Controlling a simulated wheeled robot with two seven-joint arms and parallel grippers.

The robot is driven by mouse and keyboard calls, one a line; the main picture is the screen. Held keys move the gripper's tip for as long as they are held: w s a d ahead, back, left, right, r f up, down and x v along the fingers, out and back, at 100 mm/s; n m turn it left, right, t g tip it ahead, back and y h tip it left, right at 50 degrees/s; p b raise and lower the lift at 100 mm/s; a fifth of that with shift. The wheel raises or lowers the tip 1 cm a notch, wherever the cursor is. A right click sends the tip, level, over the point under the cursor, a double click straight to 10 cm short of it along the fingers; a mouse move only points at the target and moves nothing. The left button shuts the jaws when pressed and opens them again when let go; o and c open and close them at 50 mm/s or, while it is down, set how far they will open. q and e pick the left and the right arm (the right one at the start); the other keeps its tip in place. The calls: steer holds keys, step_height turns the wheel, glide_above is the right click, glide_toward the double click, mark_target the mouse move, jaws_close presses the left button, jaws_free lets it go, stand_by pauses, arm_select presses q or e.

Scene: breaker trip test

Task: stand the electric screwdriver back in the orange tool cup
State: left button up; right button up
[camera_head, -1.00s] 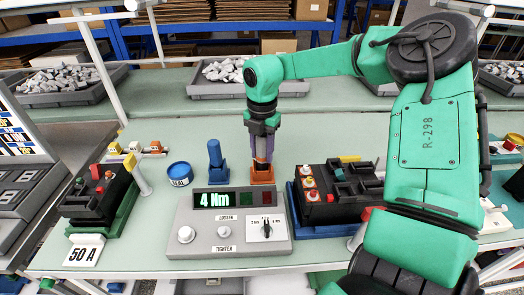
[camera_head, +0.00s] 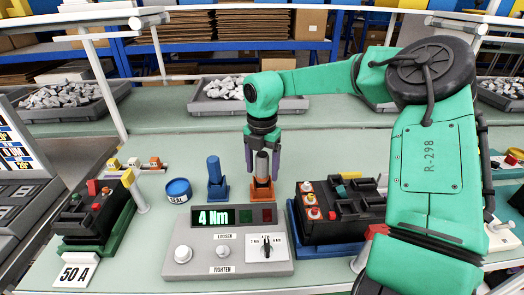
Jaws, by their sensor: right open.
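The electric screwdriver (camera_head: 262,163), grey and brownish, stands upright in the orange tool cup (camera_head: 262,191) behind the control box. My right gripper (camera_head: 262,168) points down over it. Its two purple fingers are open, one on each side of the screwdriver, with a gap showing on both sides. The screwdriver's top end is partly hidden beneath the gripper body. My left gripper is not in view.
A blue screwdriver (camera_head: 214,171) stands in a blue cup just left. A grey control box (camera_head: 190,238) reading "4 Nm" is in front. A blue round tin (camera_head: 178,190) and breakers stand at left (camera_head: 92,216) and right (camera_head: 340,212).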

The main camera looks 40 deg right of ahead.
step_height(320, 180, up, 13)
steer(key=shift+r, duration=0.2)
stand_by(0.4)
